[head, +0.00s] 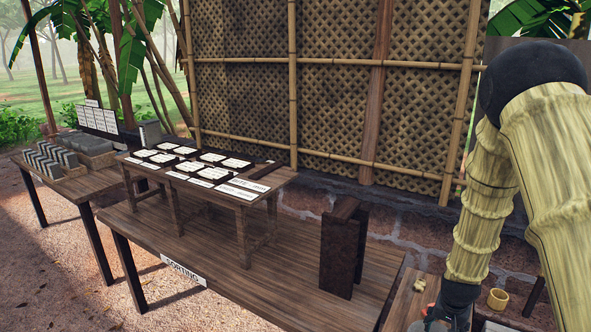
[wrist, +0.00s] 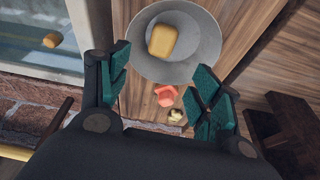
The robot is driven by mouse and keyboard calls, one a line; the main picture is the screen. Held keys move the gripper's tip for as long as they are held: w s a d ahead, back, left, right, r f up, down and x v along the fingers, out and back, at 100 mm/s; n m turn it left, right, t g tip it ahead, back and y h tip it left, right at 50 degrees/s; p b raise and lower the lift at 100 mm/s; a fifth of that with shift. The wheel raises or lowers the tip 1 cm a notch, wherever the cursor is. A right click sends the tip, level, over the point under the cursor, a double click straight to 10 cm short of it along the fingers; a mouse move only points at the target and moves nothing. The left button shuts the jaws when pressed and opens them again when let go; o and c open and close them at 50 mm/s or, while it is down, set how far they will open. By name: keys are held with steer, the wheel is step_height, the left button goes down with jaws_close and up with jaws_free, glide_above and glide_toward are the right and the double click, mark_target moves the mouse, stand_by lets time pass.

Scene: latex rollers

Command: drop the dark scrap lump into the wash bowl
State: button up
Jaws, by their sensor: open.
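My gripper (wrist: 163,62) is open, with its teal-padded fingers spread above a wooden surface. Beyond and between the fingertips is a round grey bowl (wrist: 143,66) with a yellow block (wrist: 163,40) inside it. A small orange-red piece (wrist: 166,95) lies just outside the bowl's rim. A small yellowish lump with dark patches (wrist: 175,116) lies close to the right finger; it also shows in the head view (head: 420,284). I cannot pick out a plainly dark lump. In the head view my gripper is mostly cut off at the bottom edge.
A dark wooden stand (head: 342,245) is on the long sorting table (head: 225,262). A small table (head: 245,196) with labelled cards stands farther left.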

steer(key=shift+v, duration=2.55)
steer(key=s+a+f+n+b, duration=0.1)
steer(key=s+a+f, duration=0.1)
steer(key=s+f, duration=0.3)
steer(key=s+a+f+n+g+b, duration=0.1)
steer(key=s+a+f, duration=0.25)
steer(key=f, duration=0.35)
steer(key=s+a+f+n+b, duration=0.1)
steer(key=s+a+f, duration=0.1)
steer(key=s+f, duration=0.35)
steer(key=s+a+f+n+b, duration=0.1)
steer(key=s+a+f, duration=0.2)
steer(key=s, duration=0.4)
steer(key=s+a+f+n+g+y+b, duration=0.1)
steer(key=s+a+f, duration=0.3)
steer(key=s+f, duration=0.2)
steer(key=s+a+f+n+y+b, duration=0.1)
steer(key=s+a+f, duration=0.2)
steer(key=s, duration=0.6)
steer(key=shift+a+f+n+g, duration=0.25)
steer(key=shift+f+n+g, duration=0.15)
steer(key=shift+f, duration=0.3)
steer(key=shift+s, duration=0.1)
steer(key=shift+c, duration=0.5)
